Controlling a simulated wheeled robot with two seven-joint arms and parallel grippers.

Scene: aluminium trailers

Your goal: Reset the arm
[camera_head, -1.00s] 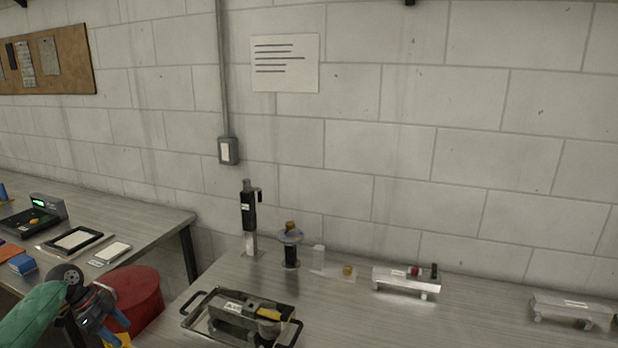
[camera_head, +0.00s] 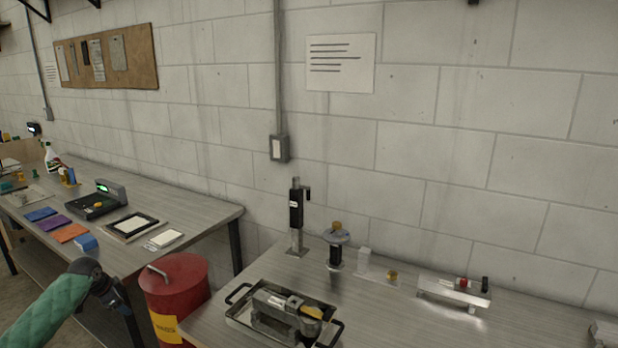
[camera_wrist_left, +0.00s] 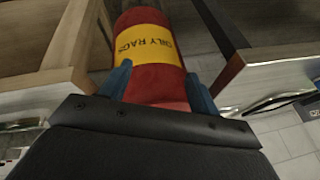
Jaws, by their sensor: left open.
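My left arm, in a green quilted sleeve, comes in from the lower left in the head view. Its gripper (camera_head: 118,300) hangs in front of the left bench, to the left of a red can. In the left wrist view the two blue fingers (camera_wrist_left: 160,88) are spread apart with nothing between them touching either one. The red can (camera_wrist_left: 150,80), with a yellow "OILY RAGS" band, shows beyond the fingers. My right gripper is in neither current view.
The red can (camera_head: 175,275) stands between the benches. The right bench (camera_head: 400,320) carries a metal tray (camera_head: 236,316) with a clamp-like tool, a black upright device (camera_head: 296,215) and an aluminium trailer (camera_head: 453,292). The left bench holds a scale (camera_head: 97,200) and coloured pads (camera_head: 55,222).

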